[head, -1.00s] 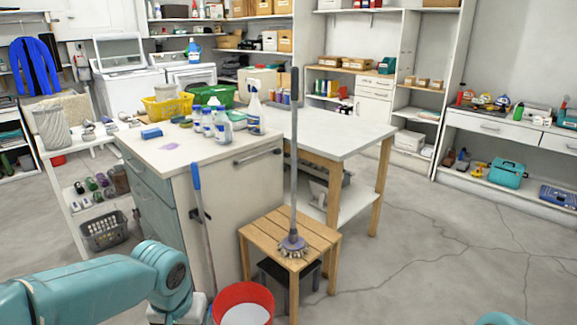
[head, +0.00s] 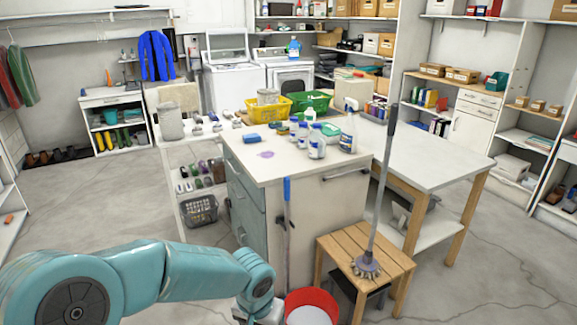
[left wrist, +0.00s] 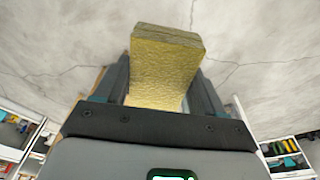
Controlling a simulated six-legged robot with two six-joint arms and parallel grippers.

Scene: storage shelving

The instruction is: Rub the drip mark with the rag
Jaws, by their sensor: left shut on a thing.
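The purple drip mark (head: 266,154) is a small flat stain on the white top of the cabinet (head: 300,172), near its left front. My left gripper (left wrist: 160,88) is shut on a thick yellow, rough-textured folded pad (left wrist: 166,55) that looks like the rag. The pad sticks out past the fingertips, with grey floor behind it. In the head view my left arm comes in low from the left; its gripper's fingers and the rag cannot be made out there. The gripper is well below and in front of the cabinet top, apart from the mark. My right gripper is not in view.
A blue block (head: 252,139) lies just behind the mark; several bottles (head: 317,140) stand right of it. A blue-handled pole (head: 287,230) leans at the cabinet front. A red bucket (head: 312,300) and a wooden stool (head: 362,255) with a brush stand in front. Floor at left is clear.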

